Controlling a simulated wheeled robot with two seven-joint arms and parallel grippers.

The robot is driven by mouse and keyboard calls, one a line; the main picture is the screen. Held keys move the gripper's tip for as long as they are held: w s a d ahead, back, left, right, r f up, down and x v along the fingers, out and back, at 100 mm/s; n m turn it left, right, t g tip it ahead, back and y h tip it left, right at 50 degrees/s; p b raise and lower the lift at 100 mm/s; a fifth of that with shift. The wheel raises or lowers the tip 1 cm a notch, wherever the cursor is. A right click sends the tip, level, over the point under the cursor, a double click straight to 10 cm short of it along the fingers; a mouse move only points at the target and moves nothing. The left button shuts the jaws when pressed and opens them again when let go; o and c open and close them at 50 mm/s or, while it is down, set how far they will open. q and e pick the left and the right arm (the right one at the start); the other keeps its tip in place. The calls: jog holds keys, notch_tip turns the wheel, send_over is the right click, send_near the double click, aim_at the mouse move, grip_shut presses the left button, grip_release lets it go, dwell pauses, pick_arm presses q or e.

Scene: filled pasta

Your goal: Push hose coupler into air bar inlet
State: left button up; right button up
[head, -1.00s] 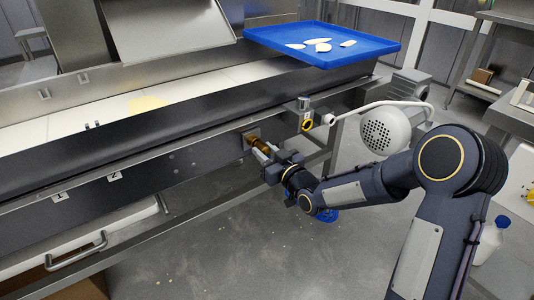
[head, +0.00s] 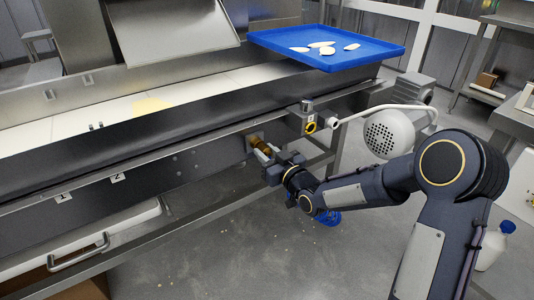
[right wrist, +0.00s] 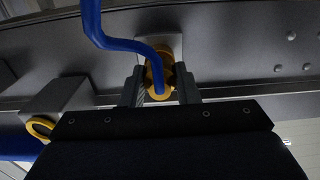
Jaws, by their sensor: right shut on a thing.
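The brass-coloured hose coupler (head: 261,144) is between the fingers of my right gripper (head: 269,153), which is shut on it. The coupler lies against or in the air bar inlet (head: 249,138) on the machine's dark side panel. I cannot tell how deep it sits. In the right wrist view the coupler (right wrist: 155,68) is in front of a pale square plate (right wrist: 173,43), with a finger on each side. The blue hose (right wrist: 117,43) runs from the coupler up and to the left, partly across it. My left gripper is not in view.
A yellow-ringed fitting (head: 310,127) and a white pipe (head: 372,109) with a round perforated head (head: 389,134) are right of the inlet. A blue tray (head: 377,53) with pasta pieces stands above. A steel rail (head: 145,239) runs below. Blue coils (head: 328,217) show beneath my wrist.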

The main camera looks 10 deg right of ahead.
dwell(0.4)
jog(key=o, duration=1.1)
jog(key=shift+c, duration=0.2)
jog(key=shift+o, duration=0.3)
jog(key=shift+o, duration=1)
jog(key=shift+v, duration=3.45)
